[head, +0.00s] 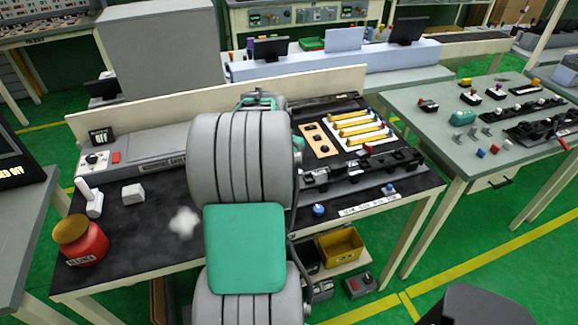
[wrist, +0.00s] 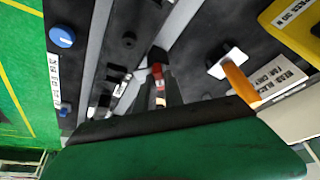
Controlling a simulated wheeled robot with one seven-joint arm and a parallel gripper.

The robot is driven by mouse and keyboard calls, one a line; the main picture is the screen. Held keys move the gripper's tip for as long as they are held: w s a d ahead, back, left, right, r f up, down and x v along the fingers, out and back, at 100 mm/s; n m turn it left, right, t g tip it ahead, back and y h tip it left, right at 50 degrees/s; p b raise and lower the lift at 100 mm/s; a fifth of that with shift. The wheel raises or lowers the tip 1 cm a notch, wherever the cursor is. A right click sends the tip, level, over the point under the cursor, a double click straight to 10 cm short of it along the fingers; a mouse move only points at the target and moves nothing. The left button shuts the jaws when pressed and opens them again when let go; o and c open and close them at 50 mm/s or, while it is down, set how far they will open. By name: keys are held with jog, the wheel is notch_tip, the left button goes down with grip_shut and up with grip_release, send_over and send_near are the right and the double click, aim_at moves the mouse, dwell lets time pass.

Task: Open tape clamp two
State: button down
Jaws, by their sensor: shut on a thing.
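A row of black tape clamps (head: 350,168) runs along the right part of the bench in the head view. One clamp with a red-tipped lever (wrist: 157,71) shows in the middle of the wrist view. My gripper (wrist: 158,92), with its green and black body filling the bottom of the wrist view, is at this clamp and shut on its lever. Its fingertips are hard to make out. The clamp numbers on the white label strip (head: 368,206) are too small to read.
Blue buttons (head: 319,209) sit along the bench front edge. Yellow bars (head: 360,132) lie on a white board behind the clamps. A red jar (head: 82,243) stands at the left bench end. A yellow bin (head: 341,245) is below.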

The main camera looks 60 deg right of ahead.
jog(key=n+t+b, duration=0.1)
jog(key=n, duration=0.1)
jog(key=shift+s+f+n, duration=0.1)
jog(key=shift+s+n, duration=0.05)
jog(key=shift+n, duration=0.25)
jog(key=shift+n+t+y+b, duration=0.3)
jog(key=shift+n+t+b, duration=0.5)
jog(key=shift+n, duration=1)
jog(key=c, duration=1.4)
grip_release()
jog(key=shift+c, duration=0.2)
jog(key=v, duration=0.8)
jog(key=shift+b, duration=0.45)
jog(key=shift+d, duration=0.1)
